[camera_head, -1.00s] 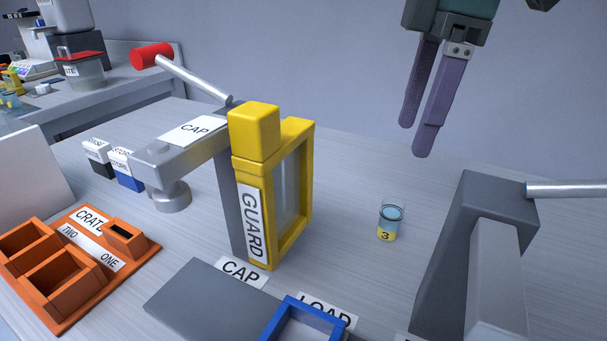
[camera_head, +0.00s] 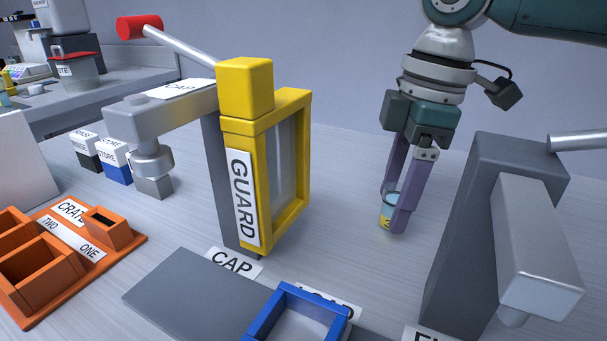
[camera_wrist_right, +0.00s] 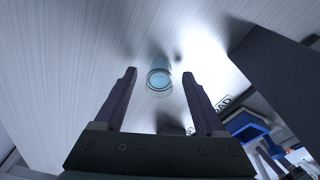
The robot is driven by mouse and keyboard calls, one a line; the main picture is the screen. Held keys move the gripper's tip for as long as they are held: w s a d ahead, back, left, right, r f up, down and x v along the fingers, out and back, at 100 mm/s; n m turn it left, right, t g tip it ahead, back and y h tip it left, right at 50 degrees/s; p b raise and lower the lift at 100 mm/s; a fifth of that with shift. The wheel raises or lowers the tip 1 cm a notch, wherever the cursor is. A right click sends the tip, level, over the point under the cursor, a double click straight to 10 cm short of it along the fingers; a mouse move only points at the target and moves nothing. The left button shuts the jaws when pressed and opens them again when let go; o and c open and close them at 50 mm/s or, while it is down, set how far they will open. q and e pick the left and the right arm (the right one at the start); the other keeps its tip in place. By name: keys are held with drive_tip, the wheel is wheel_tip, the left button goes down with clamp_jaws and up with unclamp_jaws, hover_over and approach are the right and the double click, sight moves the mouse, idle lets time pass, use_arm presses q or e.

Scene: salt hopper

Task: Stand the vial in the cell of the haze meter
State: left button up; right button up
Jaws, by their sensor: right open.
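The vial (camera_head: 386,214) is a small clear glass with pale blue liquid and a yellow label. It stands upright on the table, between the guard frame and the grey block on the right. My right gripper (camera_head: 394,211) is open and low over it, its purple fingers partly hiding it. In the right wrist view, the vial (camera_wrist_right: 158,80) shows in the gap between the two spread fingertips (camera_wrist_right: 159,73), with clear space on both sides. I cannot make out a haze meter or its cell in these views. My left gripper is not in view.
A yellow guard frame (camera_head: 246,185) stands left of the vial, beside a grey CAP press with a red-knobbed lever (camera_head: 139,26). A grey block with an arm (camera_head: 470,220) rises on the right. A blue LOAD frame (camera_head: 268,318) and orange crate (camera_head: 124,250) lie in front.

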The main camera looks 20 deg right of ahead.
drive_tip(key=shift+f, duration=0.1)
drive_tip(key=shift+c, duration=0.2)
clamp_jaws()
idle(0.4)
